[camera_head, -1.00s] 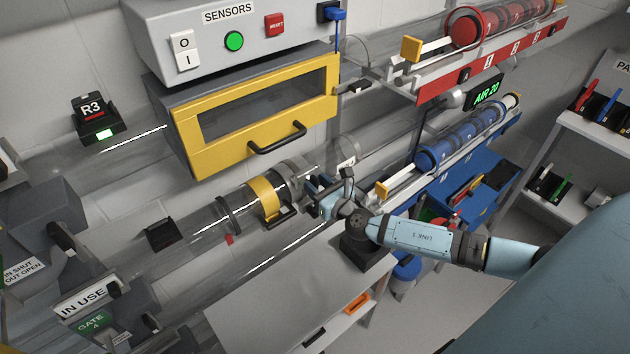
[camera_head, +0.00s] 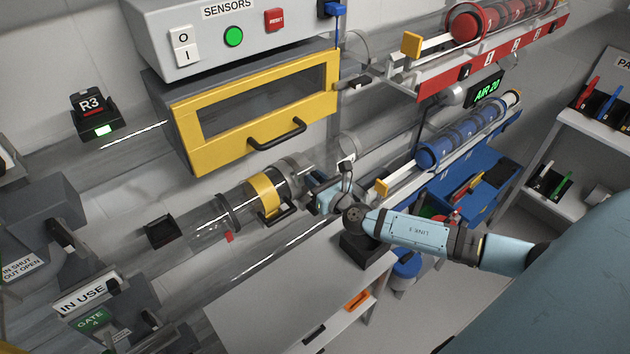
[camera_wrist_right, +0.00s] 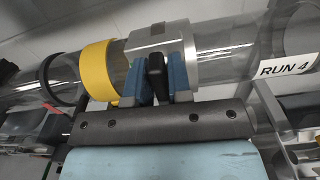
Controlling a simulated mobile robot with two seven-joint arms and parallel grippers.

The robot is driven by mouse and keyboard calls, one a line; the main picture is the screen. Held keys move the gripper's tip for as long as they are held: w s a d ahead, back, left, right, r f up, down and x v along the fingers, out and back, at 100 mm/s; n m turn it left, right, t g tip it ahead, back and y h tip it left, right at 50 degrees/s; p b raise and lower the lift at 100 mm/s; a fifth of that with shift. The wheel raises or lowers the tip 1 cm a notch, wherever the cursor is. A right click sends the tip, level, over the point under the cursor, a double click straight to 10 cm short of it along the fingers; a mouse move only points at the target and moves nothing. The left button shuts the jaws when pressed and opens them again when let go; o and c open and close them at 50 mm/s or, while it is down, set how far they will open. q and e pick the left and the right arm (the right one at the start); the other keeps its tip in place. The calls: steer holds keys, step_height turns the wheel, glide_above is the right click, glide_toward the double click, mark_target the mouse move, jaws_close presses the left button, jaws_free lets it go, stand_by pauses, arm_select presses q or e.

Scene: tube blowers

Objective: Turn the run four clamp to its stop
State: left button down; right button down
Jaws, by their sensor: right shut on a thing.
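The run four clamp is a silver-grey collar (camera_head: 292,168) around the clear tube, just right of a yellow ring (camera_head: 265,194). In the right wrist view the collar (camera_wrist_right: 160,32) fills the top middle, with a black lever (camera_wrist_right: 156,66) sticking out from it. My right gripper (camera_head: 317,190) is at the collar's lower right side. In the right wrist view its blue fingers (camera_wrist_right: 157,82) are shut on the lever, one on each side. A white RUN 4 label (camera_wrist_right: 287,66) is on the tube to the right. My left gripper is not in view.
A yellow-framed door (camera_head: 255,110) with a black handle sits above the tube. A blue rack (camera_head: 465,140) of blue carriers lies to the right, with a red rack (camera_head: 480,65) above it. A grey bench (camera_head: 290,295) is below.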

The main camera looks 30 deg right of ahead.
steer(key=m+b, duration=0.1)
steer(key=m, duration=0.1)
steer(key=m+b, duration=0.1)
steer(key=b, duration=0.1)
steer(key=shift+f+m, duration=0.2)
steer(key=shift+m, duration=0.2)
steer(key=m+b, duration=0.2)
steer(key=m, duration=0.1)
steer(key=shift+d+m, duration=0.1)
steer(key=shift+m, duration=0.2)
steer(key=shift+m+b, duration=0.45)
steer(key=shift+m, duration=0.45)
steer(key=m, duration=0.2)
steer(key=shift+d+m, duration=0.1)
steer(key=shift+m, duration=0.3)
steer(key=m, duration=0.5)
steer(key=shift+m, duration=0.4)
steer(key=c, duration=1.1)
jaws_free()
steer(key=shift+c, duration=0.2)
